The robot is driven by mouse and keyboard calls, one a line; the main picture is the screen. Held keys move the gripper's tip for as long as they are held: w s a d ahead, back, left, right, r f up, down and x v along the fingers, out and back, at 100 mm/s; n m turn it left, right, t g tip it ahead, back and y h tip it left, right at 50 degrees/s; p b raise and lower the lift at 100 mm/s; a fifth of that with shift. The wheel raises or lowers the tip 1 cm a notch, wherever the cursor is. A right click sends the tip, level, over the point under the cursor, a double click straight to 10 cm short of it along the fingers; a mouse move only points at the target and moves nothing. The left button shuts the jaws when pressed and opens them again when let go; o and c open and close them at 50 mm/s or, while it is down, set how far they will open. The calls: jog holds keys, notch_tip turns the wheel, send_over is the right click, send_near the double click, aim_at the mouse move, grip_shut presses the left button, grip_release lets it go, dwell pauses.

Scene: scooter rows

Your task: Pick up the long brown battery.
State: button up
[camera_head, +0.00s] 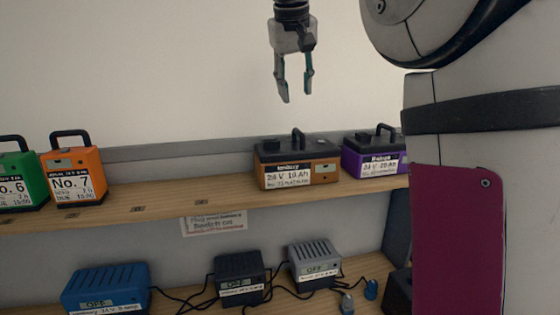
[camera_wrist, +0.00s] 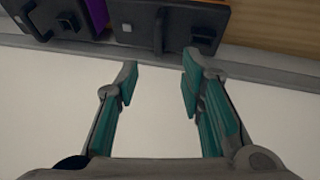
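The long brown battery (camera_head: 299,174) stands upright on the upper wooden shelf, with a black top and a black carrying handle. Its white label faces the front. My gripper (camera_head: 297,98) hangs above it, pointing down, open and empty, clearly apart from the handle. In the wrist view, the battery's black top and handle (camera_wrist: 158,28) lie just beyond my open fingertips (camera_wrist: 160,66). The battery's back is hidden.
A purple battery (camera_head: 374,164) stands close on the right. An orange battery (camera_head: 73,176) and a green one (camera_head: 20,181) stand at the left. Bare shelf (camera_head: 180,193) lies between. Blue (camera_head: 107,288), black (camera_head: 239,278) and grey (camera_head: 315,265) chargers with cables sit below.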

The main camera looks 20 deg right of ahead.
send_over(299, 131)
jog(key=s+a, duration=0.2)
notch_tip(299, 131, down, 6)
jog(key=shift+w+d+f, duration=0.1)
jog(key=shift+w+f, duration=0.05)
jog(key=shift+p+x, duration=0.85)
jog(key=shift+x, duration=1.95)
jog(key=shift+d, duration=0.2)
grip_shut()
jog(key=shift+r, duration=0.25)
